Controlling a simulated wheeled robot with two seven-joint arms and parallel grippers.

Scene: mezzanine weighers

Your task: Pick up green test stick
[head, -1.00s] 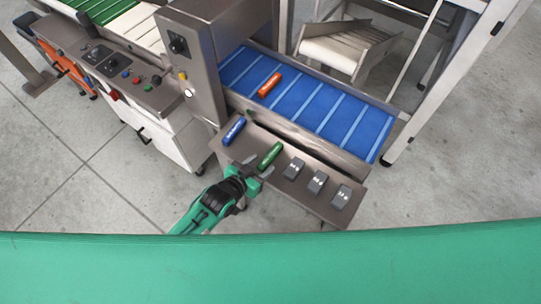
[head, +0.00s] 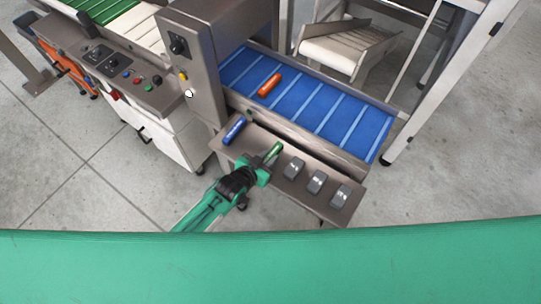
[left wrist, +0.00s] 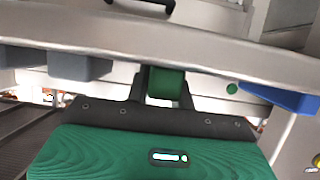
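The green test stick (head: 274,151) lies at the metal shelf (head: 258,134) in front of the blue belt, its far end showing past my left gripper (head: 267,161). In the left wrist view the green stick (left wrist: 166,83) sits between the two dark fingers of my left gripper (left wrist: 165,92). The fingers touch it on both sides with no gap that I can see, so the gripper looks shut on it. The near part of the stick is hidden by the gripper in the head view. My right gripper is not in view.
A blue stick (head: 234,130) lies left of the green one, and three grey blocks (head: 294,168) stand to its right on the shelf. An orange stick (head: 270,85) lies on the blue belt (head: 310,100). A grey machine housing (head: 212,60) rises at the left.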

